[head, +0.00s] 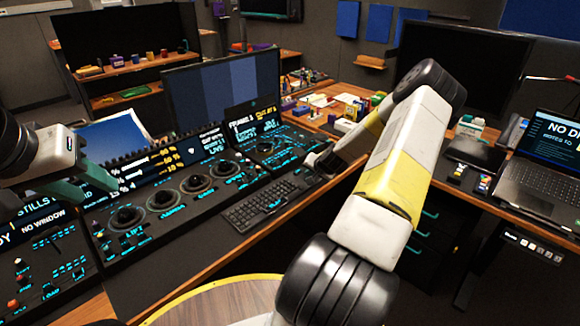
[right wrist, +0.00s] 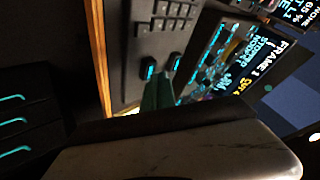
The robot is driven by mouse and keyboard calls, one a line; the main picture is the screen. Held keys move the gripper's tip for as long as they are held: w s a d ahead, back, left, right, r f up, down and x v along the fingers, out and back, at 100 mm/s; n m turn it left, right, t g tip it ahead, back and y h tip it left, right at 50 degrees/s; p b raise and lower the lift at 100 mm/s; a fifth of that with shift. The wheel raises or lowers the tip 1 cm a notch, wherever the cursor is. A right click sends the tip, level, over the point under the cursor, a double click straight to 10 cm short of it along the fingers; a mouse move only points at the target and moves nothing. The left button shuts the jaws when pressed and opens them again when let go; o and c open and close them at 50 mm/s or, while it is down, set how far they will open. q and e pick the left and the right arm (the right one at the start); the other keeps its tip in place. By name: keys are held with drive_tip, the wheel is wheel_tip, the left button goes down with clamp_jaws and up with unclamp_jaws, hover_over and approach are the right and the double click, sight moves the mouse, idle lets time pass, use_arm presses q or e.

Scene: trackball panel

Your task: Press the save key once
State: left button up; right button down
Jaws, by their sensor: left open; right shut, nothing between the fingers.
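My right gripper (head: 318,161) reaches over the right end of the trackball panel in the head view. Its green fingers (right wrist: 158,92) are shut and empty in the right wrist view. Just past the fingertips are two dark keys with cyan marks, a left key (right wrist: 148,68) and a right key (right wrist: 174,62). Their labels cannot be read, so I cannot tell which is the save key, nor whether the fingertips touch either one. My left gripper (head: 88,180) is open and empty above the left part of the panel.
The panel has several trackballs (head: 194,184) and lit screens along its back. A dark keyboard (head: 262,204) lies in front of it. A large monitor (head: 225,85) stands behind. A laptop (head: 545,170) is at the far right. Cyan-handled drawers (right wrist: 25,120) show in the right wrist view.

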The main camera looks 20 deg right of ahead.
drive_tip(key=shift+r, duration=0.45)
drive_tip(key=shift+r, duration=0.1)
drive_tip(key=shift+r, duration=2.4)
